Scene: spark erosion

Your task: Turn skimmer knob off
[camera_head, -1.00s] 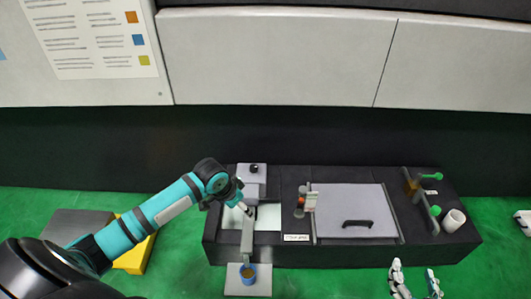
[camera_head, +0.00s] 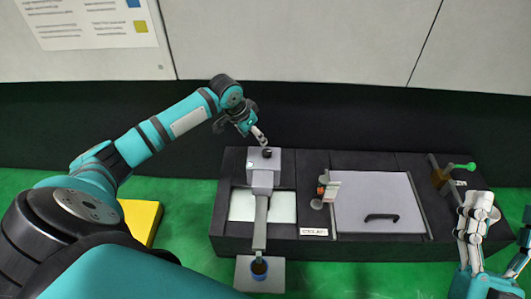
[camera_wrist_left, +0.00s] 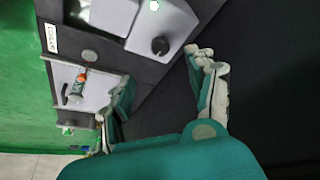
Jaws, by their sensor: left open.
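The skimmer is a light grey box (camera_head: 262,165) with a long arm reaching forward over a tray. A dark round knob (camera_head: 267,152) sits on its top. The knob also shows in the left wrist view (camera_wrist_left: 160,46), beyond my fingers and roughly in line with the gap between them. My left gripper (camera_head: 261,136) is just above and behind the knob, apart from it. In the left wrist view the left gripper (camera_wrist_left: 158,98) is open with nothing between its fingers. My right gripper (camera_head: 474,222) is at the right, over the bench's right end; its opening is unclear.
A grey lid (camera_head: 375,195) with a black handle covers the bench's middle right. A blue-rimmed cup (camera_head: 259,268) is below the skimmer arm's front end. A green-ended valve (camera_head: 460,167) is at the right. The dark wall rises behind.

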